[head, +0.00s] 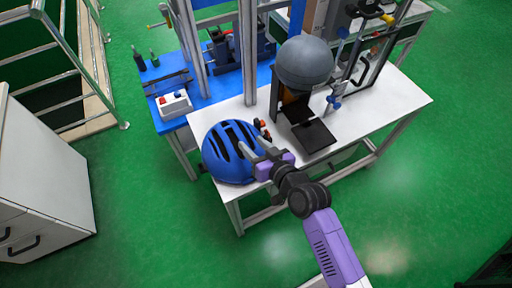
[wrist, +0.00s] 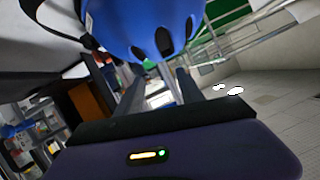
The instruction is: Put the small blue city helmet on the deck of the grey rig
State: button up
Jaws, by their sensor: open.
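The blue helmet (head: 232,140), with dark vents, rests at the left end of the white table (head: 385,115). My gripper (head: 252,148) is open at the helmet's right side, its fingers overlapping the shell in the head view. In the wrist view the helmet (wrist: 145,22) fills the top middle, just past the two spread fingers (wrist: 160,88). I cannot tell whether they touch it. A black flat plate (head: 314,137) lies on the table below a grey dome (head: 305,62); I cannot tell for sure which part is the grey rig's deck.
A blue bench (head: 172,122) with tall grey posts and a white control box (head: 175,103) stands behind the helmet. Small red-topped parts (head: 262,126) sit close to my fingers. A frame with clamps (head: 365,62) stands right of the dome. The table's right end is clear.

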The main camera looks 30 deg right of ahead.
jog(key=shift+s+d+r, duration=0.1)
jog(key=shift+s+r, duration=0.15)
jog(key=shift+s, duration=0.4)
jog(key=s+h, duration=0.1)
jog(key=s, duration=0.9)
jog(key=s+r, duration=0.4)
jog(key=s, duration=0.3)
jog(key=s+d+r+n, duration=0.1)
jog(key=s+r, duration=0.4)
jog(key=s, duration=0.3)
jog(key=s+r+t, duration=0.1)
jog(key=s+r, duration=0.3)
jog(key=s, duration=0.3)
jog(key=shift+s+d+r+n+h, duration=0.15)
jog(key=shift+s+r+n+h, duration=0.15)
jog(key=shift+s+h, duration=0.1)
